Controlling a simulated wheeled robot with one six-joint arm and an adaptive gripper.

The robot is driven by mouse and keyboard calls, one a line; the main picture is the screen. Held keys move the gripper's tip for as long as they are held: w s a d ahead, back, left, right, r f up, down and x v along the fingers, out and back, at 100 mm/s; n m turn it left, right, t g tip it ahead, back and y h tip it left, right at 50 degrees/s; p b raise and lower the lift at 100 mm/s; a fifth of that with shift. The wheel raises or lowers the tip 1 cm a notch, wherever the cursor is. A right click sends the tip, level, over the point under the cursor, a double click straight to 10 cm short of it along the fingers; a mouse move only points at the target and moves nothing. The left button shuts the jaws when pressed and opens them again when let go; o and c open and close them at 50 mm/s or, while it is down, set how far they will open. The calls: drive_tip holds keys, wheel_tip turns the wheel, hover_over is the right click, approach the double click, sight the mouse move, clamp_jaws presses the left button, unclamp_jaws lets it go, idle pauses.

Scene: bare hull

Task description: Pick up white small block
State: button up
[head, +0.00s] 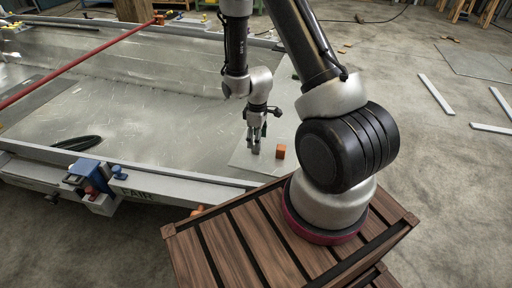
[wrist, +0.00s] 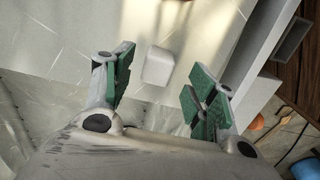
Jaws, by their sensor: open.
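A small white block (wrist: 158,66) with rounded edges lies on the pale metal surface in the wrist view. My gripper (wrist: 158,88) is open, with green pads on its two fingers. The block appears between the fingertips and slightly beyond them in that view, and no finger touches it. In the head view my gripper (head: 255,146) hangs pointing down over the pale panel at the hull's right side. The white block cannot be made out in the head view.
An orange block (head: 280,152) stands just right of my gripper. A grey hull rail (head: 140,180) runs along the front. A red bar (head: 85,62) crosses the hull at the left. A dark looped object (head: 77,143) lies on the hull floor. The hull's middle is mostly clear.

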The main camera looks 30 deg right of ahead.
wheel_tip(320, 180, down, 4)
drive_tip(key=shift+d, duration=0.1)
drive_tip(key=c, duration=1.1)
drive_tip(key=shift+r, duration=0.1)
